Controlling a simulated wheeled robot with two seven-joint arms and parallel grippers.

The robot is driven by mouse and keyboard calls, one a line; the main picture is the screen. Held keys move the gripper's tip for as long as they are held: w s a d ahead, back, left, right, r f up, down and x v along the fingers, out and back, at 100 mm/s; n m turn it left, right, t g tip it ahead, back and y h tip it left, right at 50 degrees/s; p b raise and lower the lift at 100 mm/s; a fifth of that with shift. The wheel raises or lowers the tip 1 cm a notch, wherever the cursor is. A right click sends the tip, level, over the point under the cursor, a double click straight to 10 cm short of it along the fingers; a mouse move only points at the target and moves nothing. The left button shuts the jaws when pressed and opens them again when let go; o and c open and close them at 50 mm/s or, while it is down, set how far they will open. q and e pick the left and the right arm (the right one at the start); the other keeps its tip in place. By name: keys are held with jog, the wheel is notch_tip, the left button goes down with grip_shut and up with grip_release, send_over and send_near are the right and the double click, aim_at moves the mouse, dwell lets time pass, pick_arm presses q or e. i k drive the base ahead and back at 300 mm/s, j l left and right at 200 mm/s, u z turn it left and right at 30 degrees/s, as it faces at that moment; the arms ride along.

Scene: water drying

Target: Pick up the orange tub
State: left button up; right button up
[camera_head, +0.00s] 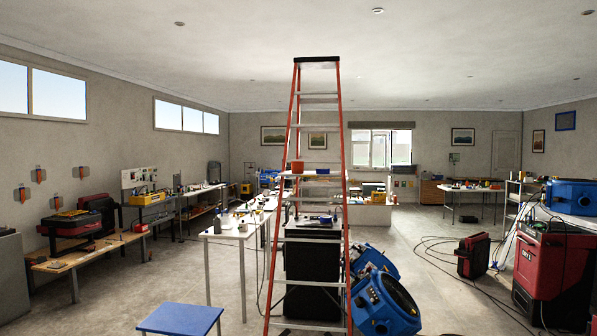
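A small orange-red tub (297,167) sits on the pale shelf of the tall stepladder (344,222), near its left side. It looks upright, and the far distance makes its details hard to see. A darker, flat item lies beside it on the same shelf. Neither of my grippers is in view.
A blue-topped stool (180,318) stands in front. A white table (227,232) with small items is left of the ladder. Blue blowers (385,303) lie right of the ladder's foot. Cables cross the floor on the right, near a red machine (552,262). Left floor is fairly clear.

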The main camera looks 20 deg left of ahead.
aim_at(297, 167)
jog(key=i+j+u, duration=0.35)
jog(key=i, duration=0.3)
jog(key=i+j+u, duration=0.35)
jog(key=i, duration=0.35)
jog(key=i+u, duration=0.35)
jog(key=i, duration=0.35)
